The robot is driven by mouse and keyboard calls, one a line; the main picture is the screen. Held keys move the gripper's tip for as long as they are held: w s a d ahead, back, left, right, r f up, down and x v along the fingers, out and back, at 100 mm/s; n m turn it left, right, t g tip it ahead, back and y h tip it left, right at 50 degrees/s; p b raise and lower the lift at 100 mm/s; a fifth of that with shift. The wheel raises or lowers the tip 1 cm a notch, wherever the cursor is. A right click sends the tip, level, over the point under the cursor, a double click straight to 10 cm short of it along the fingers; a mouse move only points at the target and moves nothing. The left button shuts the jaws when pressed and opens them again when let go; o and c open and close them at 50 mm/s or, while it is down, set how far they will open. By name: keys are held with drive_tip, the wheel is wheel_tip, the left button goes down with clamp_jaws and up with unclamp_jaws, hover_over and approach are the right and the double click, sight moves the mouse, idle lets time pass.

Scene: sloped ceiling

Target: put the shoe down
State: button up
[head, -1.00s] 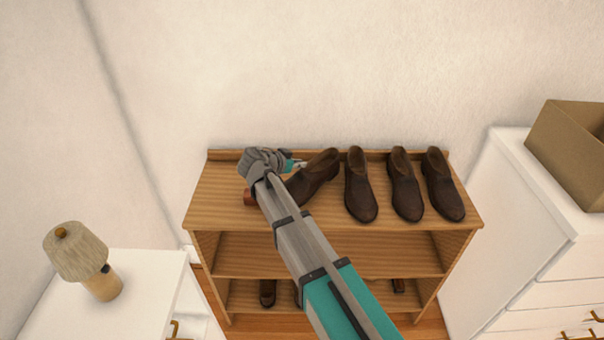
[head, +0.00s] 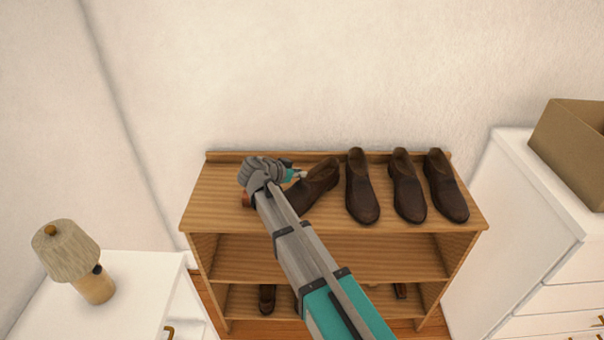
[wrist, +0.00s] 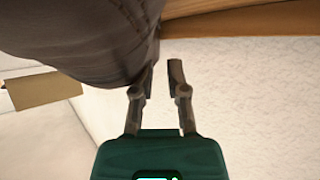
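Several dark brown shoes stand on top of the wooden shoe rack. The leftmost shoe (head: 318,184) lies at an angle, its toe end partly hidden behind my arm; it appears to rest on the top board. My gripper (head: 299,174) is beside its upper end. In the wrist view, the dark shoe (wrist: 85,35) fills the upper left. My gripper's fingers (wrist: 159,82) are apart with only pale wall between them. The left finger overlaps the shoe's edge; I cannot tell whether it touches.
The rack (head: 225,180) has lower shelves with more shoes. Three upright shoes (head: 362,190) stand close on the right. A lamp (head: 75,260) is on a white cabinet at left. A cardboard box (head: 575,150) sits on a white dresser at right. A small reddish-brown object (head: 246,200) is mostly hidden.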

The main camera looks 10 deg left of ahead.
drive_tip(key=shift+o, duration=1.2)
drive_tip(key=shift+r, duration=0.15)
drive_tip(key=p+v, duration=0.5)
drive_tip(key=v, duration=0.6)
drive_tip(key=shift+p, duration=0.3)
drive_tip(key=shift+s+a+r, duration=0.15)
drive_tip(key=shift+s+a, duration=0.1)
drive_tip(key=shift+s, duration=0.15)
